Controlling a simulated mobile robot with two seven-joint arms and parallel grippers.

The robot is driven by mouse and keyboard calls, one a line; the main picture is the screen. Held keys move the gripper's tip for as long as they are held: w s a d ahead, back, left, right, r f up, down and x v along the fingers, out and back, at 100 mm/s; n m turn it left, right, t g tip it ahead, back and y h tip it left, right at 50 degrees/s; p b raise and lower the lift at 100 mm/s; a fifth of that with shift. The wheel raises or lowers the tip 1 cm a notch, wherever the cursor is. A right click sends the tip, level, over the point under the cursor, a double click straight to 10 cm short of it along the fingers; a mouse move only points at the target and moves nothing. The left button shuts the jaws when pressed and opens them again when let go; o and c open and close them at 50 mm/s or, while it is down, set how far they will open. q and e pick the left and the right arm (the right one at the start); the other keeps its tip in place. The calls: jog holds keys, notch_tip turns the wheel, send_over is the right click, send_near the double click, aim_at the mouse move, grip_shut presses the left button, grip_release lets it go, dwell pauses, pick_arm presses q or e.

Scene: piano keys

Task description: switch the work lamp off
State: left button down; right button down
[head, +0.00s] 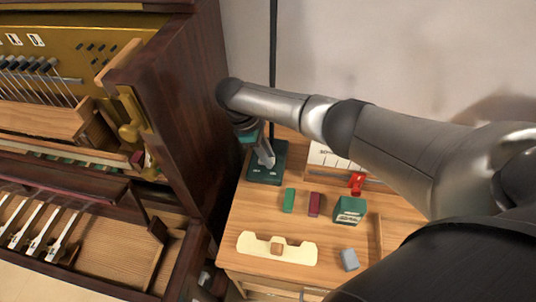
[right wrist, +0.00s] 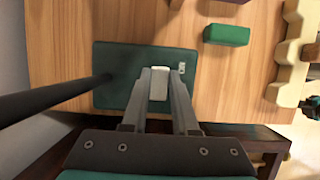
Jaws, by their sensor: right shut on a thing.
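The work lamp shows as a dark green square base (head: 264,176) with a thin black pole (head: 273,60) rising beside the wall. The lamp's head is out of view. In the right wrist view the green base (right wrist: 113,62) and the pole (right wrist: 50,100) are close up, with a small pale mark (right wrist: 181,67) on the base. My right gripper (head: 266,160) points down over the base. Its fingers (right wrist: 160,84) are shut on a small pale block-like part (right wrist: 159,80) over the base. How that part joins the base is hidden. My left gripper is not in view.
An open piano (head: 165,110) stands at the left, close to the wooden table (head: 240,222). A green block (head: 289,200), maroon block (head: 315,204), green box (head: 349,209), red object (head: 357,183), cream shaped piece (head: 300,253) and grey block (head: 349,259) lie on the table.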

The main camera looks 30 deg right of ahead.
aim_at(258, 162)
jog(key=c, duration=0.7)
grip_release()
jog(key=shift+r, duration=0.1)
jog(key=p+v, duration=0.1)
jog(key=v, duration=0.6)
jog(key=shift+a+r, duration=0.1)
jog(key=shift+r, duration=0.05)
